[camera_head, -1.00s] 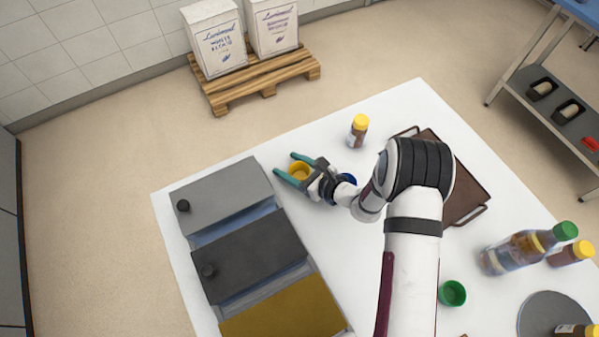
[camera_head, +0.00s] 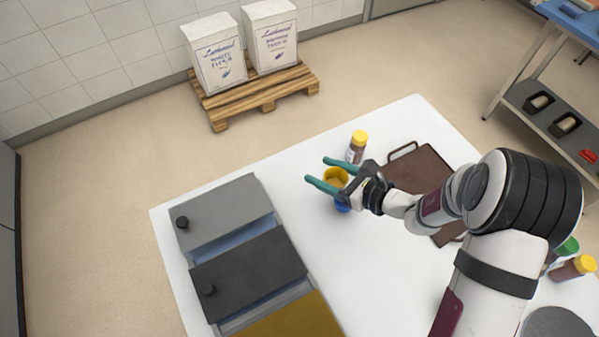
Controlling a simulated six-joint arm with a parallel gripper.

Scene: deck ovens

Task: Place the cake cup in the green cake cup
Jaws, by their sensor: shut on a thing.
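My gripper (camera_head: 318,170) has teal fingers and is shut on a yellow cake cup (camera_head: 336,176), near the back of the white table. A blue cup (camera_head: 342,206) shows just below the yellow one in the picture, partly hidden by my gripper. I cannot tell whether the two cups touch. The green cake cup is not visible now; my arm covers the area where it stood in the earlier frame.
Grey, black and yellow-topped boxes (camera_head: 248,259) stand at the table's left. A yellow-capped jar (camera_head: 357,147) stands close behind my gripper. A brown tray (camera_head: 420,165) lies to its right. More bottles (camera_head: 572,267) stand at the far right. The table's middle front is clear.

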